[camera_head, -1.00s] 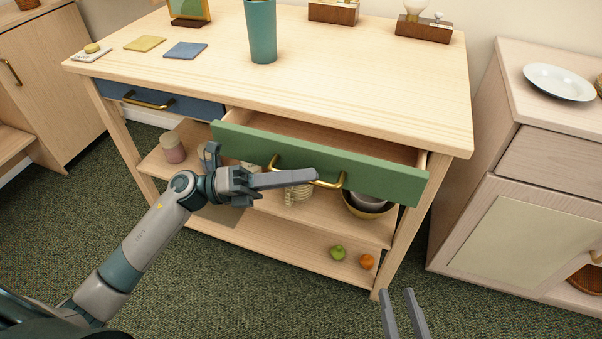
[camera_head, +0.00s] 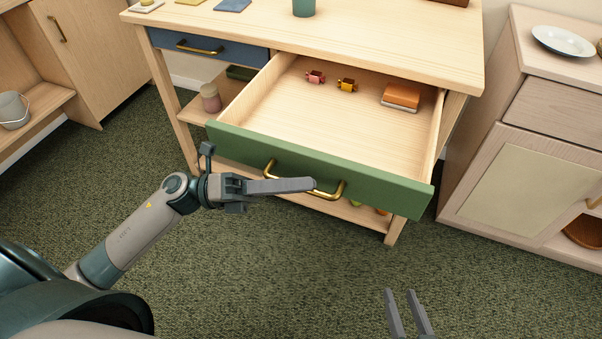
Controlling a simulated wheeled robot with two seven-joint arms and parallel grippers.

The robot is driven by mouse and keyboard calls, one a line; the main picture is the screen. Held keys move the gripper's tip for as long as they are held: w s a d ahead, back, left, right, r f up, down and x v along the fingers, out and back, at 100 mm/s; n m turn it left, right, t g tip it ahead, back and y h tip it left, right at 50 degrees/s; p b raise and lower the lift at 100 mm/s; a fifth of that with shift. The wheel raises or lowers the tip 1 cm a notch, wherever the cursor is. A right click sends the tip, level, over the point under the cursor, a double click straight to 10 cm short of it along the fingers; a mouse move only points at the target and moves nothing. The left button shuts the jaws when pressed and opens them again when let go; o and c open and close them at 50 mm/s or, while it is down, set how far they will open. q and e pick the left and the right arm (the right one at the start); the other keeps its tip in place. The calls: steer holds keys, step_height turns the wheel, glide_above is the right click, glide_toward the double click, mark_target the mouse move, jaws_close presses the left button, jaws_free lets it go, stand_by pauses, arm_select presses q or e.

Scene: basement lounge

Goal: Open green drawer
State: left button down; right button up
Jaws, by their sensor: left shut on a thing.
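The green drawer (camera_head: 380,187) stands pulled far out of the wooden table, with its inside showing. Its brass handle (camera_head: 328,194) is on the front face. My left gripper (camera_head: 312,185) is shut on the handle, and its fingers cover the handle's middle. In the drawer lie a pink item (camera_head: 315,77), a yellow item (camera_head: 347,85) and an orange-brown block (camera_head: 401,97) near the back. My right gripper (camera_head: 405,300) is low at the front, its two fingers apart and empty, away from the drawer.
The wooden table (camera_head: 400,35) has a shut blue drawer (camera_head: 215,52) at left. A cabinet (camera_head: 510,150) with a white plate (camera_head: 563,41) stands at right. A shelf with a bucket (camera_head: 13,110) is at left. Green carpet in front is clear.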

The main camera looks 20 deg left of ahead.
arm_select(q)
steer(key=shift+s, duration=0.45)
arm_select(e)
steer(key=shift+s+f, duration=0.15)
steer(key=shift+s, duration=0.15)
arm_select(q)
steer(key=c, duration=1.8)
jaws_free()
steer(key=shift+a, duration=0.1)
